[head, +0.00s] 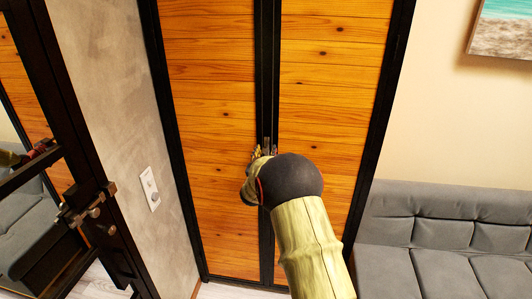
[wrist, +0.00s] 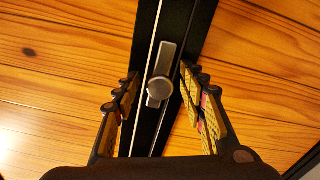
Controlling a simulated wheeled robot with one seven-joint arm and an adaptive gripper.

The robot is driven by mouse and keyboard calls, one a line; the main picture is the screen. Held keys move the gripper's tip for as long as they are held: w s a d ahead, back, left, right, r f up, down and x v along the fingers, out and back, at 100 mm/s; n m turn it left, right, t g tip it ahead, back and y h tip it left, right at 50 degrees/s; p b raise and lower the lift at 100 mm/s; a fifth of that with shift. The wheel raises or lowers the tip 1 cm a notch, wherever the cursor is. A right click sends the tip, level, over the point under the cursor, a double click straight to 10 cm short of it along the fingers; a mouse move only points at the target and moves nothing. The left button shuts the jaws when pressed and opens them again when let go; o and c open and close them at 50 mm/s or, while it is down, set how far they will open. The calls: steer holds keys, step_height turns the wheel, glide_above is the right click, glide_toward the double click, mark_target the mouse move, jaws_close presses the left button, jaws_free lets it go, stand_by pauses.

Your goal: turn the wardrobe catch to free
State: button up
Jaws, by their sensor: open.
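The wardrobe catch (wrist: 159,88) is a small grey metal turn-piece with a round knob on a flat bar, set on the black centre frame. In the wrist view its bar lies roughly along the frame, slightly tilted in the picture. My gripper (wrist: 159,74) is open, with one finger on each side of the catch and visible gaps to it; I cannot tell how far the tips are from the door. In the head view my gripper (head: 262,153) is at the centre frame, and my arm hides most of the catch area. The wardrobe (head: 215,125) has wood-plank doors, both shut.
A grey sofa (head: 445,225) stands to the right of the wardrobe. A black-framed door or mirror (head: 75,130) with a metal latch (head: 85,205) is at the left. A white switch plate (head: 149,188) is on the grey wall.

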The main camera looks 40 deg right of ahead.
steer(key=v, duration=1.2)
steer(key=shift+d, duration=0.1)
